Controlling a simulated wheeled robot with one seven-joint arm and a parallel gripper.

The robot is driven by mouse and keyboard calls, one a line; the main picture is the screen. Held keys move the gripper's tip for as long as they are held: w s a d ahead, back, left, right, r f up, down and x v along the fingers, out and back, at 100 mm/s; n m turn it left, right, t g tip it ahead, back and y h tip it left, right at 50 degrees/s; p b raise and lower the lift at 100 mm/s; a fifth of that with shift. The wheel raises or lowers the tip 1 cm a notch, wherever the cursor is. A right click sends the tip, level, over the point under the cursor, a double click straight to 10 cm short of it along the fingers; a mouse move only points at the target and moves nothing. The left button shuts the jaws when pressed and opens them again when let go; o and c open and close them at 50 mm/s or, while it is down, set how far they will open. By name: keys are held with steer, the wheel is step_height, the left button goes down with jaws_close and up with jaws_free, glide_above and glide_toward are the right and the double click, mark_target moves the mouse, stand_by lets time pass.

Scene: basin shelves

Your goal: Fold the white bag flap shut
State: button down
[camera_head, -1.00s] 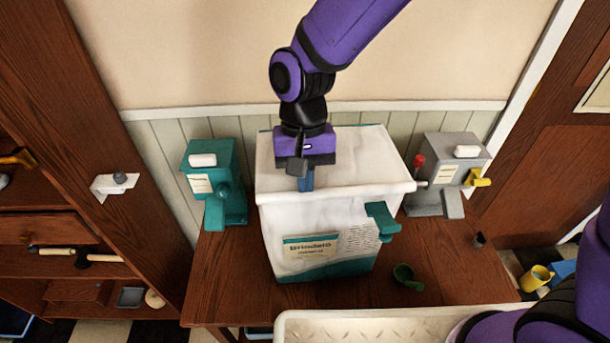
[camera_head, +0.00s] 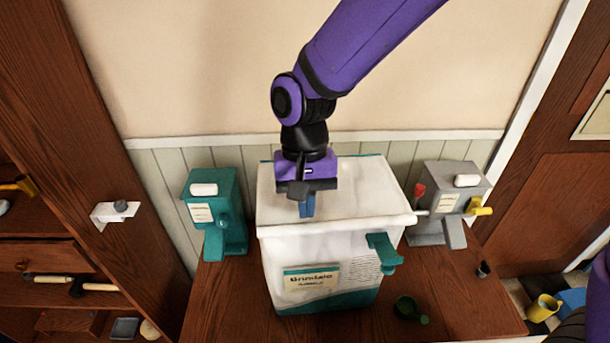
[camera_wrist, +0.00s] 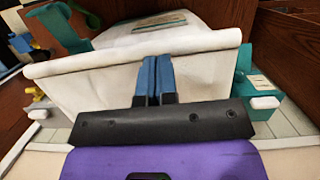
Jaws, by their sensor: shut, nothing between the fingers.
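The white bag (camera_head: 340,262) stands upright on the wooden table, with a label on its front and a teal band at its base. Its white flap (camera_head: 350,200) lies across the top, with a lip along the front edge. The flap also shows in the wrist view (camera_wrist: 205,70). My gripper (camera_head: 307,206) is over the top of the bag, just behind the front lip, pointing down. Its blue fingers (camera_wrist: 152,70) are together with nothing between them. I cannot tell whether the tips touch the flap. A teal clip-like piece (camera_head: 384,250) sits at the bag's front right.
A teal dispenser (camera_head: 215,205) stands left of the bag and a grey one (camera_head: 437,205) stands right. A green scoop (camera_head: 408,308) lies on the table (camera_head: 470,300) in front. A wooden shelf (camera_head: 40,245) is at far left.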

steer(key=s+v, duration=0.1)
steer(key=v, duration=1.2)
steer(key=s+d+r+t, duration=0.1)
steer(key=d+r+t, duration=0.4)
steer(key=d, duration=1.1)
steer(key=s+d+r+m+t, duration=0.1)
steer(key=s+d+r+t, duration=0.1)
steer(key=s+d, duration=0.8)
steer(key=d+t, duration=0.1)
steer(key=d, duration=0.3)
steer(key=shift+d, duration=0.15)
